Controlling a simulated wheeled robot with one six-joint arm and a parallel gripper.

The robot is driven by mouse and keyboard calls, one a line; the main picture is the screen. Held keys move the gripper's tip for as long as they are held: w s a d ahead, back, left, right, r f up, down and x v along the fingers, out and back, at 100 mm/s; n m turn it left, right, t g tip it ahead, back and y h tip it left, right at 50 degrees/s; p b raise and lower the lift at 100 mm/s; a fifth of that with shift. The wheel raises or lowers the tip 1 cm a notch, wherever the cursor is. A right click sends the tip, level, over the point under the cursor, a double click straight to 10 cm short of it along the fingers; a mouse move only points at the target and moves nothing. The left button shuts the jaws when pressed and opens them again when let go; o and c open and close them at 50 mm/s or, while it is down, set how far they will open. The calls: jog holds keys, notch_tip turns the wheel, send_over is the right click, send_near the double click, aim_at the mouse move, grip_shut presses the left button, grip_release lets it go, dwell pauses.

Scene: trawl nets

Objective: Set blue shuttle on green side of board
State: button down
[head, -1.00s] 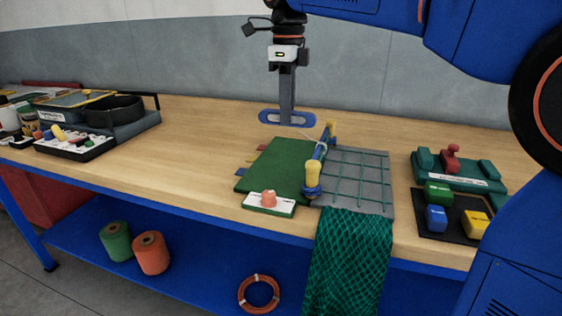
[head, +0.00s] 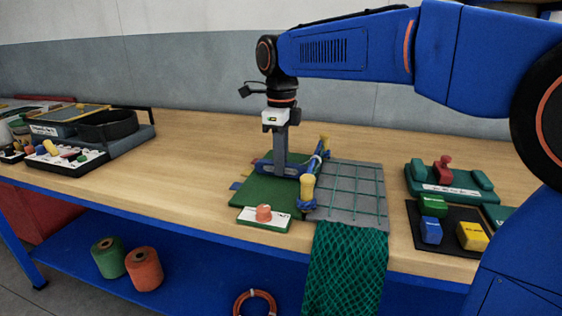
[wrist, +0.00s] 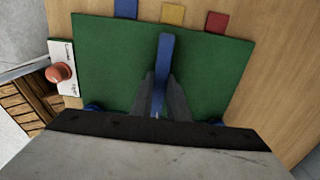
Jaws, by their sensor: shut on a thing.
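My gripper (head: 280,168) points straight down and is shut on the blue shuttle (head: 263,168), which lies level across the jaws. The shuttle is over the back part of the green side (head: 262,195) of the board, low down; I cannot tell whether it touches. In the wrist view the blue shuttle (wrist: 165,48) stands out between the fingers (wrist: 163,95) with the green side (wrist: 110,65) behind it. My fingers hide its middle.
A bar with yellow knobs (head: 307,188) stands between the green side and the grey netted side (head: 350,180). A white panel with an orange knob (head: 264,213) lies at the front. Green net (head: 345,270) hangs off the bench edge. Coloured blocks (head: 432,230) sit at right.

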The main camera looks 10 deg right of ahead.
jog(key=shift+f, duration=0.15)
jog(key=c, duration=1.7)
grip_release()
notch_tip(320, 180, up, 12)
jog(key=shift+r, duration=0.15)
